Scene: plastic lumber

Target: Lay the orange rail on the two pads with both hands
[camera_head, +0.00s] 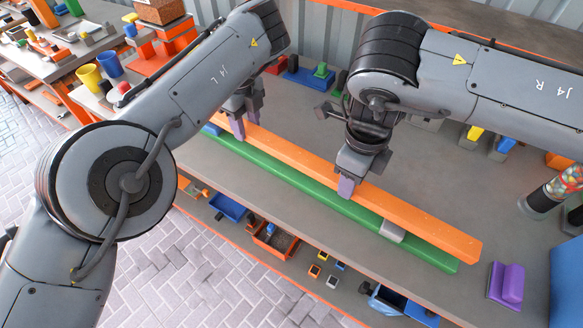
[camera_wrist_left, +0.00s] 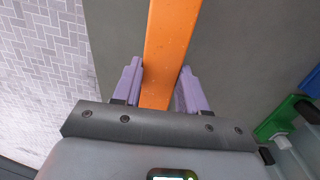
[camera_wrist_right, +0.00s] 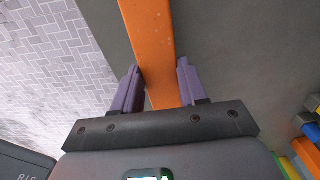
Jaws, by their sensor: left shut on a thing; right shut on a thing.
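The long orange rail (camera_head: 420,218) runs diagonally across the bench in the head view. My left gripper (camera_head: 238,126) is shut on it near its far left end, and my right gripper (camera_head: 347,186) is shut on it around the middle. The purple fingers straddle the rail (camera_wrist_left: 168,45) in the left wrist view, and likewise the rail (camera_wrist_right: 150,45) in the right wrist view. A green rail (camera_head: 310,187) shows along its near side in the head view. A small grey block (camera_head: 392,232), perhaps a pad, shows between the rails. A blue piece (camera_head: 211,129) shows at the left end. I cannot tell whether the orange rail touches them.
A purple block (camera_head: 507,284) stands just past the rail's right end. A jar of coloured pieces (camera_head: 562,186) stands at the right. Blue and green blocks (camera_head: 308,77) lie behind the rail. Bins, including a blue one (camera_head: 228,207), sit on a lower shelf in front.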

